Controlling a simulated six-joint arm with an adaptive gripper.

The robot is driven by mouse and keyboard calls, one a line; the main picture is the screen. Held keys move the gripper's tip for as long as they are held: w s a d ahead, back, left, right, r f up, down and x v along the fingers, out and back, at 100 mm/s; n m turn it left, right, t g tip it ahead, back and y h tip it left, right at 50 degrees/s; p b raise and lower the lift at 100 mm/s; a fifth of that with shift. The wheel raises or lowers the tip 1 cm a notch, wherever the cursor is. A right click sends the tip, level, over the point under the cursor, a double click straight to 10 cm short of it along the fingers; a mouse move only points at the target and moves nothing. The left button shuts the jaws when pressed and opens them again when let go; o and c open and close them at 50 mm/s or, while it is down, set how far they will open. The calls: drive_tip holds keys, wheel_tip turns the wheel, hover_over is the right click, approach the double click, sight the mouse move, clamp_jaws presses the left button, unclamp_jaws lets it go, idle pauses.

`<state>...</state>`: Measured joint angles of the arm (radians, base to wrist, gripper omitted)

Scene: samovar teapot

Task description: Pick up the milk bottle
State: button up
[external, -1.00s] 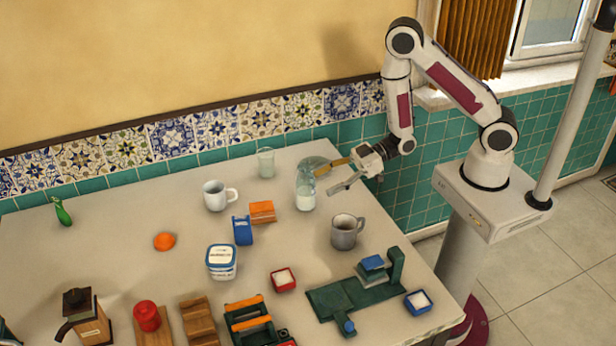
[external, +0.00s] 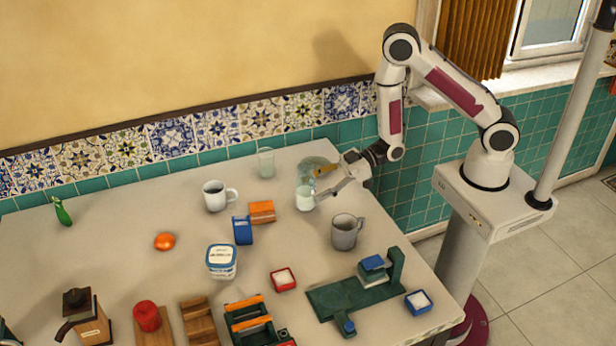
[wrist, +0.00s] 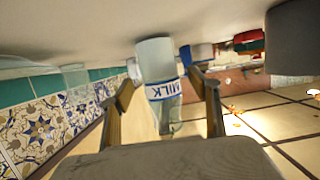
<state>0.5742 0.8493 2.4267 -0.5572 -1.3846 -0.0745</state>
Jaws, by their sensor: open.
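The milk bottle (external: 304,199) is clear glass with white milk inside and stands upright near the back right of the table. My gripper (external: 319,182) reaches it from the right, with its fingers open at about the bottle's upper half. In the wrist view, the bottle (wrist: 161,85) with its blue "MILK" label is seen upside down, between the two open fingers (wrist: 163,88). There appears to be a gap on each side of it. In the external view, the fingers partly cover the bottle's upper part.
A grey mug (external: 344,232) stands right in front of the bottle. Orange and blue boxes (external: 262,211) are left.

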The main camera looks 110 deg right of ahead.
sight(306, 191)
drive_tip(key=shift+x, duration=1.7)
drive_tip(key=shift+r, duration=0.1)
drive_tip(key=c, duration=1.5)
